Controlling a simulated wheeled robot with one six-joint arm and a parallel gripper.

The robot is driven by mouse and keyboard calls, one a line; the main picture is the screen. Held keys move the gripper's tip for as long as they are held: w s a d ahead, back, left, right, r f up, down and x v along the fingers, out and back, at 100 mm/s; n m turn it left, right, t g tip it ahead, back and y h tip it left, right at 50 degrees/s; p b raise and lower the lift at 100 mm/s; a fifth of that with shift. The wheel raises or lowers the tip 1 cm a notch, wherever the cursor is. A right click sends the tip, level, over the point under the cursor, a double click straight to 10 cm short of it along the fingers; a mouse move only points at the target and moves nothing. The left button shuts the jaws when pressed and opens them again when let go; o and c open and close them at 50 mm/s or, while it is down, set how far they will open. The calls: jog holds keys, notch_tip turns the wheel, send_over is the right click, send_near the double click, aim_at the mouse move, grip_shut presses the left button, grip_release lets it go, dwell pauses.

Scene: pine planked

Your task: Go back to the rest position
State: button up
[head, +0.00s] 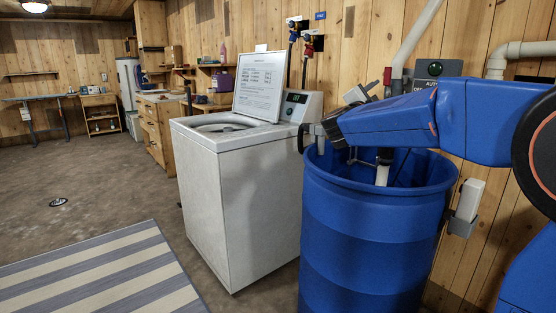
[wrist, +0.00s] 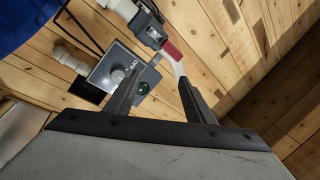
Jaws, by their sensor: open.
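My blue arm reaches in from the right over the blue barrel (head: 372,235). My gripper (head: 306,136) is at its left end, dark, level with the barrel's rim and beside the washing machine's control panel (head: 299,106). Whether it touches the machine is not clear in the head view. In the wrist view my gripper (wrist: 159,82) shows two dark fingers spread apart with nothing between them. Beyond the fingers are a grey control box (wrist: 124,79) with a green light and a red valve handle (wrist: 172,49).
The white washing machine (head: 228,195) stands left of the barrel, its lid raised with a printed sheet (head: 258,85). White pipes (head: 418,32) run along the plank wall. A striped rug (head: 100,275) lies front left; the floor beyond is mostly clear. A wooden workbench (head: 158,125) stands behind.

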jog(key=s+a+f+n+y, duration=0.5)
jog(key=s+f+n+y, duration=0.1)
jog(key=s+n+y, duration=0.2)
jog(key=s+a+f+n+y, duration=0.5)
jog(key=s+f+n+y, duration=0.1)
jog(key=s+n+y, duration=0.15)
jog(key=s+d+f+n+g, duration=0.1)
jog(key=s+d+f+g, duration=0.1)
jog(key=s+f, duration=0.6)
jog(key=s+d+f+n+g+h, duration=0.1)
jog(key=s+d+f+g, duration=0.1)
jog(key=s+f+g, duration=0.3)
jog(key=s+d+f+n+g, duration=0.1)
jog(key=s+f+g, duration=0.2)
jog(key=s+f, duration=1)
jog(key=s, duration=0.7)
jog(key=shift+d+n+g, duration=0.35)
jog(key=shift+d+g, duration=0.05)
jog(key=shift+h, duration=0.25)
